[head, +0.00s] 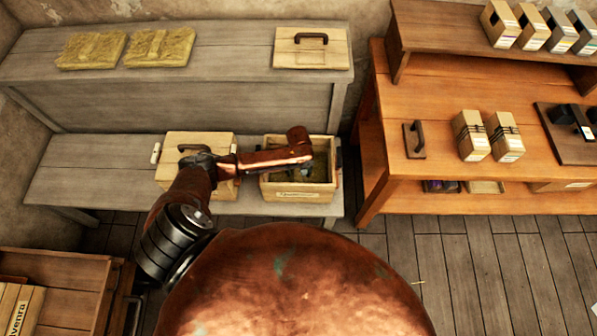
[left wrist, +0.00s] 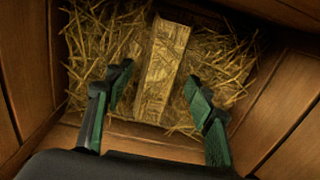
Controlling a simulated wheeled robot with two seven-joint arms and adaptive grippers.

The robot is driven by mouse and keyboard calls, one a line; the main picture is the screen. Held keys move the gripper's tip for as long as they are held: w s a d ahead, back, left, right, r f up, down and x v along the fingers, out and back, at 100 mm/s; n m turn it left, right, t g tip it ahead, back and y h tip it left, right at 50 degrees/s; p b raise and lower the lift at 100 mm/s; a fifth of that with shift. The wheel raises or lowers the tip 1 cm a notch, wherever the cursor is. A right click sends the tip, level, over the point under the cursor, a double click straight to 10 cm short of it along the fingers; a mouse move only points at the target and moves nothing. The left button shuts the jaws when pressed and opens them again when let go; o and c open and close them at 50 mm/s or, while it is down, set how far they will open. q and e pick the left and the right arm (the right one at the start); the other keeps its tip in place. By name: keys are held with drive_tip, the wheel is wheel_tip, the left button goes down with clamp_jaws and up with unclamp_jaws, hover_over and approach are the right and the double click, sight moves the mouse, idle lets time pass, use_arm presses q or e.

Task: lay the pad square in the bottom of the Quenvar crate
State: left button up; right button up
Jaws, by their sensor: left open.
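The Quenvar crate (head: 296,195) is an open pale wooden box on the low grey bench; its front label is too small to read surely. My left gripper (head: 324,168) reaches down into it, mostly hidden by my arm. In the left wrist view, a straw pad (left wrist: 100,42) with a stiff raised rib lies in the bottom of the crate (left wrist: 285,110). My left gripper (left wrist: 160,95) is open, its green-sided fingers apart on either side of the rib. I cannot tell whether the pad is exactly square to the walls. My right gripper is not in view.
A lidded wooden crate (head: 225,150) stands left of the open one. Two more straw pads (head: 92,50) (head: 160,47) and a handled lid (head: 311,50) lie on the upper grey shelf. An orange workbench (head: 430,95) with boxes stands right. Another crate (head: 60,290) is at lower left.

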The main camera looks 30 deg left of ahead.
use_arm(q)
wheel_tip(320, 180, up, 12)
idle(0.4)
wheel_tip(320, 180, up, 9)
drive_tip(key=p, duration=1.2)
drive_tip(key=shift+r, duration=0.2)
idle(0.3)
